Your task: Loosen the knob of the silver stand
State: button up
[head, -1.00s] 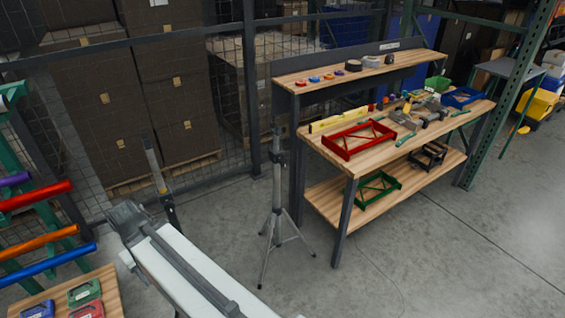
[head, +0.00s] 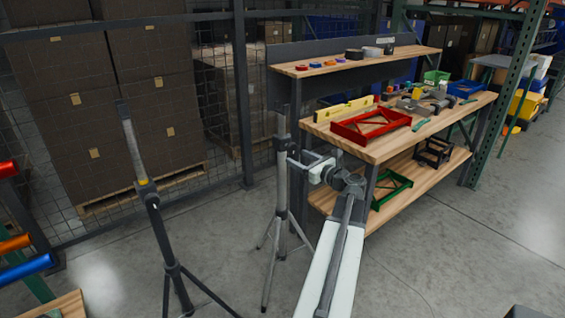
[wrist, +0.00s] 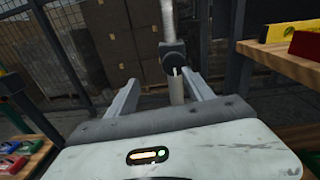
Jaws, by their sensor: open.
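The silver stand (head: 281,210) is an upright tripod with a silver tube and a dark collar, on the floor left of the workbench. In the wrist view its tube (wrist: 168,18) rises at the upper middle. My gripper (head: 298,157) is level with the collar. In the wrist view the open fingers (wrist: 161,88) point toward the stand, one to each side of the knob. I cannot tell whether they reach around it.
A black stand (head: 158,215) with a silver upper tube stands to the left. The workbench (head: 385,148) close on the right holds a red frame (head: 370,128) and a yellow level (head: 344,109). A mesh fence (head: 216,100) and stacked boxes are behind.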

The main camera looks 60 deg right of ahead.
aim_at(294, 149)
jog(key=shift+m+h, duration=0.5)
jog(key=shift+m, duration=0.1)
jog(key=w+d, duration=0.4)
jog(key=w, duration=0.1)
jog(key=shift+w+d+r, duration=0.2)
jog(key=shift+w+d, duration=0.05)
grip_shut()
